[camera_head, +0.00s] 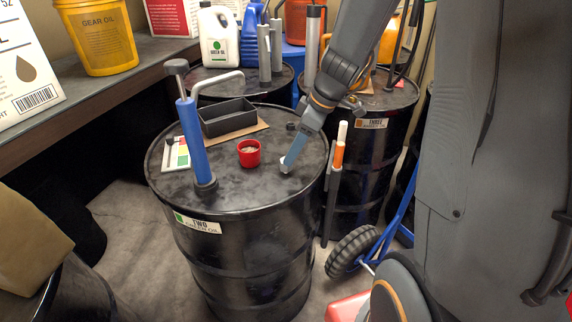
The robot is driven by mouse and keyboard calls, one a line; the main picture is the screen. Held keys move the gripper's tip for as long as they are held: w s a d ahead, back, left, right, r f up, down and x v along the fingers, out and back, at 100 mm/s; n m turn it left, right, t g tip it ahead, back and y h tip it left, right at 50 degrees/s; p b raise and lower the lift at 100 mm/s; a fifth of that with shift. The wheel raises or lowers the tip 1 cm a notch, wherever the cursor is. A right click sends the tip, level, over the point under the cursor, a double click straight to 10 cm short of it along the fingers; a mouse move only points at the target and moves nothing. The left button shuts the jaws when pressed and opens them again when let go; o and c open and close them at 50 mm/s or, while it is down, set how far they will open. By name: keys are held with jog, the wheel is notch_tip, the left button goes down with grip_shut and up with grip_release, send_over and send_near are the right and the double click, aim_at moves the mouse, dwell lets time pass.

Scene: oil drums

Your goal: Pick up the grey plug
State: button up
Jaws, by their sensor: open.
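My gripper (289,158) reaches down from the upper right to the top of the black drum labelled TWO (245,250). Its jaws are open, but the gap between the fingers is hard to see from here. A small light grey piece, which looks like the grey plug (285,167), is at the fingertips, low over the drum top. I cannot tell whether the fingers are around it or beside it. A small dark cap (291,126) sits on the drum top behind the gripper.
On drum TWO stand a red cup (249,154), a blue hand pump (192,140), a black tray (228,117) and a small card (176,154). Drum THREE (368,160) stands behind to the right. A shelf (110,85) runs along the left. A hand truck wheel (351,252) is at lower right.

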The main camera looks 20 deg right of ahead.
jog(key=shift+p+x, duration=0.95)
jog(key=shift+x, duration=1.95)
jog(key=shift+w+a, duration=0.1)
jog(key=shift+w, duration=0.05)
jog(key=c, duration=1.1)
jog(key=shift+r, duration=0.1)
